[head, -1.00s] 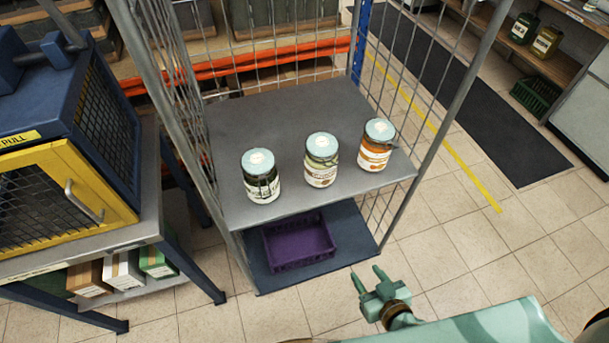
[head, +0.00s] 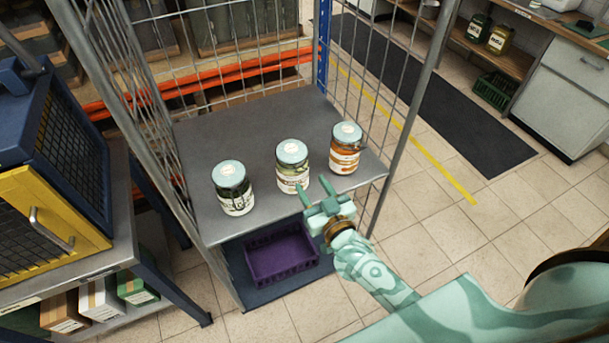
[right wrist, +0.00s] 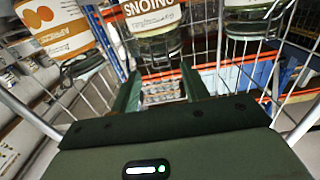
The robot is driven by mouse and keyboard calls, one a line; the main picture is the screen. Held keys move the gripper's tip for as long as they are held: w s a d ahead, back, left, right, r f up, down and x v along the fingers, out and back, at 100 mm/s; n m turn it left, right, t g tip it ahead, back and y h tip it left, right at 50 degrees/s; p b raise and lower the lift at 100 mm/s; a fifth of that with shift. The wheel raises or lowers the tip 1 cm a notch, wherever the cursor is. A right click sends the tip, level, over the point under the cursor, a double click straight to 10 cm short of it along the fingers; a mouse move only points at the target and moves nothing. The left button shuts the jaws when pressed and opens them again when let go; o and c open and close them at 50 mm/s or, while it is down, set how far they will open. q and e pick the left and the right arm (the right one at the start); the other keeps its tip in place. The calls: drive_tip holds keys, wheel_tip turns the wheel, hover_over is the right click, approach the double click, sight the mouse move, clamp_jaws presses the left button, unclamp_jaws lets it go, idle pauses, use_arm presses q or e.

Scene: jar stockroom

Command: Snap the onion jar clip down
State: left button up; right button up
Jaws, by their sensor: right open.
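The onion jar (head: 292,168) is the middle of three jars on the grey trolley shelf. It stands upright, with a pale blue lid and a cream label. Its upside-down "ONIONS" label shows at the top of the right wrist view (right wrist: 150,14). I cannot tell the clip's state. My right gripper (head: 315,186) is open and empty, its fingertips in front of the jar's lower right side in the head view; contact is not clear. Both fingers show apart in the right wrist view (right wrist: 160,90). My left gripper is out of view.
A dark-content jar (head: 233,190) stands left of the onion jar and an orange jar (head: 345,150) right of it. Wire mesh and posts enclose the shelf (head: 250,125). A purple crate (head: 280,258) sits below. A yellow-doored cage (head: 50,225) stands at left.

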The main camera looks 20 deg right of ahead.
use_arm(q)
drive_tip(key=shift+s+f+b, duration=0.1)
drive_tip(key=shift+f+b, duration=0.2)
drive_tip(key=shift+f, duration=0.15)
use_arm(e)
drive_tip(key=w, duration=0.5)
drive_tip(key=shift+s, duration=0.1)
